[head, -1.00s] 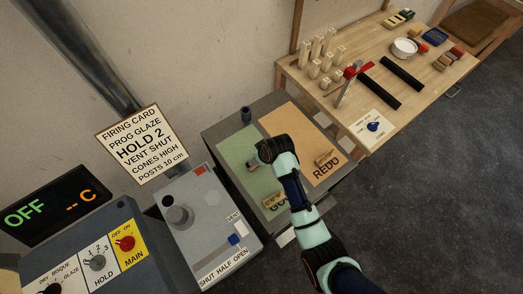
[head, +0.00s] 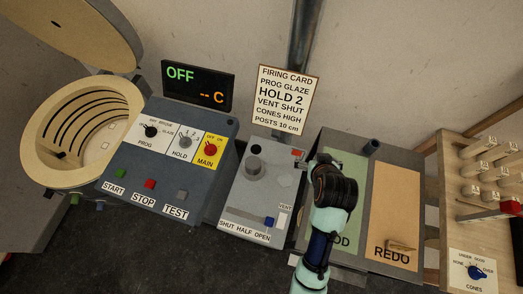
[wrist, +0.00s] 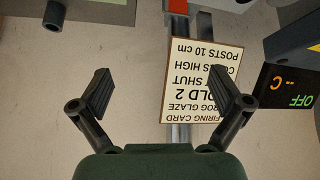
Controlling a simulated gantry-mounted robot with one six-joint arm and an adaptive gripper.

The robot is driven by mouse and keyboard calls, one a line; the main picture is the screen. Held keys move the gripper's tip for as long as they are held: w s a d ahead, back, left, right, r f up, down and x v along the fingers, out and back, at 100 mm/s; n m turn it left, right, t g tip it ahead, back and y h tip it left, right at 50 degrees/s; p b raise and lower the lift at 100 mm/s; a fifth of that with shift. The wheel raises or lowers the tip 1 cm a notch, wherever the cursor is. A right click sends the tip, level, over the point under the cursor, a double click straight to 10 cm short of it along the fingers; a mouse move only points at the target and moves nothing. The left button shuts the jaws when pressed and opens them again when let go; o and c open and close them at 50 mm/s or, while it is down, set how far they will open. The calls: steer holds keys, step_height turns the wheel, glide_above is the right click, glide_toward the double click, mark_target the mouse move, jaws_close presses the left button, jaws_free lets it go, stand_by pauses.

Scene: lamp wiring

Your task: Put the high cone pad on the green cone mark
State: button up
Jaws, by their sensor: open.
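My gripper (wrist: 160,92) is open and empty in the wrist view, with the firing card beyond its fingers. In the head view my arm's end is over the left part of the green mat (head: 347,165), and the fingers are hidden there. A small tan pad (head: 401,246) lies on the orange REDO mat (head: 396,190). I cannot tell whether it is the high cone pad. Much of the green mat is covered by my arm, so a pad there would be hidden. I cannot make out a green cone mark.
The round kiln (head: 52,113) stands open at the left, its lid raised. The control panel (head: 165,155) and grey vent box (head: 262,190) stand between it and the mats. The firing card (head: 287,98) is behind. A wooden table (head: 456,225) with several posts is at the right.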

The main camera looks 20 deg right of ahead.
steer(key=w+a+r+n+t+y, duration=0.1)
steer(key=a+r+n+t, duration=0.1)
steer(key=a+r, duration=0.6)
steer(key=a+r+n+t+y, duration=0.2)
steer(key=a+r+t, duration=0.2)
steer(key=a+r, duration=0.5)
steer(key=a, duration=0.8)
steer(key=shift+w+a+r, duration=0.15)
steer(key=shift+w+r, duration=0.1)
steer(key=shift+w, duration=0.15)
